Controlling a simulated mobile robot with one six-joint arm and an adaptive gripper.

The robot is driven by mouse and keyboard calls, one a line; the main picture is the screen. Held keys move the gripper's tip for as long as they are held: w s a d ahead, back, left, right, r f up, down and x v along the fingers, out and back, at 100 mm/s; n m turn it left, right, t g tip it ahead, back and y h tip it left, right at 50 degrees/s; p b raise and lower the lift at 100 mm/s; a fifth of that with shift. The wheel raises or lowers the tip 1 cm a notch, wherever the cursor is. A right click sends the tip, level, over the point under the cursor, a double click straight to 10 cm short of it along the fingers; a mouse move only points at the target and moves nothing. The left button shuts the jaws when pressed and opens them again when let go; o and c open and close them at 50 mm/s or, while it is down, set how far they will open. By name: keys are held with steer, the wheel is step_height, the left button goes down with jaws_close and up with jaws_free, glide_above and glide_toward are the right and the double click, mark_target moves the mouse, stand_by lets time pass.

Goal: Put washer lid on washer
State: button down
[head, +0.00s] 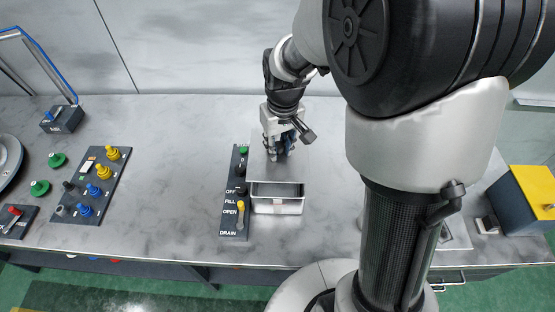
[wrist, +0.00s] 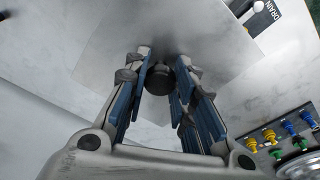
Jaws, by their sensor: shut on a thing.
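The washer (head: 278,207) is a small open metal basin set in the bench; its front part shows open in the head view. The washer lid (head: 296,172) is a flat grey square plate over the basin's back side, leaving the front uncovered. How high it hangs above the bench is hard to tell. My gripper (head: 278,153) points down over the lid. In the wrist view my gripper (wrist: 168,85) is shut on the lid's dark round knob (wrist: 159,79), with the lid plate (wrist: 215,40) spreading beyond the fingers.
A control panel with FILL and DRAIN labels (head: 234,212) stands just left of the washer. A panel of yellow and blue knobs (head: 92,185) lies farther left. A yellow and grey box (head: 525,200) stands at the right. The bench (head: 175,175) is clear between the two panels.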

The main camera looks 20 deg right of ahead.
step_height(320, 180, down, 8)
steer(key=b, duration=0.2)
stand_by(0.3)
steer(key=c, duration=1.3)
jaws_free()
steer(key=shift+f, duration=0.15)
steer(key=shift+c, duration=0.2)
